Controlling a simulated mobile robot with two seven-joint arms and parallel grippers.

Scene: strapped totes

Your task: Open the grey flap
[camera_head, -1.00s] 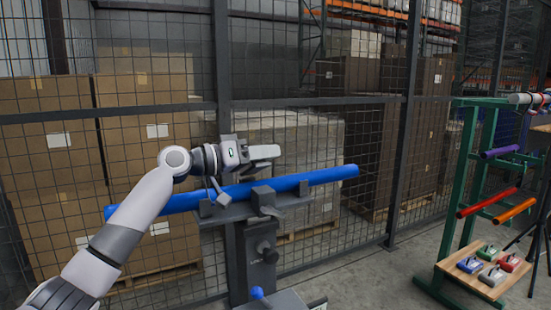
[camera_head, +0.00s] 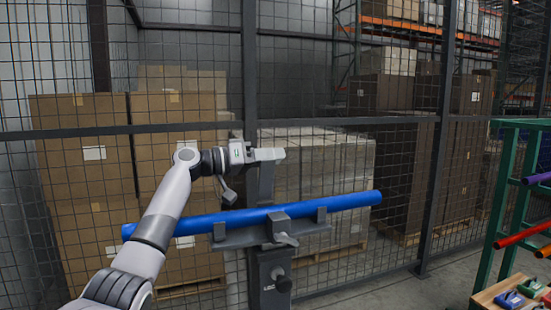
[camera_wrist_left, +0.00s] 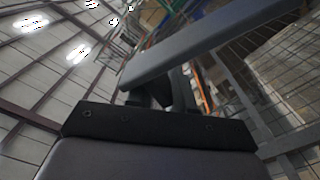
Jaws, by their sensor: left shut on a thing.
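My left gripper (camera_head: 252,155) is shut above the blue tube, at the upper end of a narrow grey piece that looks like the grey flap (camera_head: 267,183). This piece stands roughly upright just behind the tube. In the left wrist view a long grey bar, which looks like the same flap (camera_wrist_left: 215,45), crosses at a slant by the dark fingers (camera_wrist_left: 160,95). The exact contact is hidden. The blue tube (camera_head: 345,201) lies, slightly tilted, across the grey stand (camera_head: 270,275). My right gripper is out of view.
A wire mesh fence with a dark post (camera_head: 249,60) stands close behind the stand. Stacked cartons (camera_head: 85,150) and a wrapped pallet load (camera_head: 345,170) are beyond it. A green rack (camera_head: 507,190) with coloured tubes stands at right, by a wooden board (camera_head: 495,294).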

